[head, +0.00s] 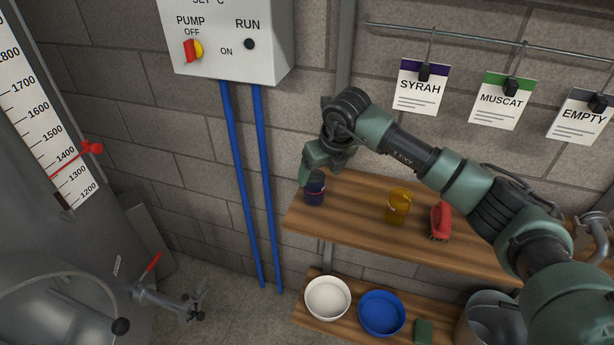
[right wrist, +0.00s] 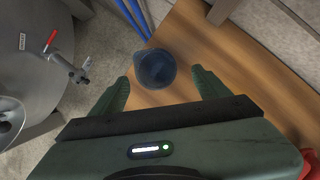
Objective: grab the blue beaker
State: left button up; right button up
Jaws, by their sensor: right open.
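The blue beaker (head: 314,188) stands upright near the left end of the upper wooden shelf (head: 345,238). My right gripper (head: 308,172) is just above and beside it in the head view, partly overlapping its top. In the right wrist view, the beaker (right wrist: 155,68) shows ahead of my right gripper (right wrist: 158,86), between the lines of its two spread fingers. The gripper is open and empty, and the beaker is apart from both fingers. My left gripper is in neither view.
An amber beaker (head: 398,207) and a red brush (head: 440,221) stand to the right on the same shelf. A white bowl (head: 327,298) and a blue bowl (head: 381,313) sit on the lower shelf. Blue pipes (head: 251,190) run down the wall left of the shelf.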

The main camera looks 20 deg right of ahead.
aim_at(314, 186)
jog(key=f+p, duration=0.1)
jog(key=f, duration=0.1)
jog(key=f+p, duration=0.1)
jog(key=shift+w+a+p, duration=0.25)
jog(key=shift+a+p, duration=0.1)
jog(key=x, duration=0.3)
jog(key=shift+w+p, duration=0.1)
jog(key=shift+p, duration=0.2)
jog(key=shift+w+f, duration=0.15)
jog(key=shift+f, duration=0.2)
jog(key=c, duration=1.5)
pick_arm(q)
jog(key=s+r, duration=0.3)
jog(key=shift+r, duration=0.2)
pick_arm(e)
jog(key=shift+o, duration=0.2)
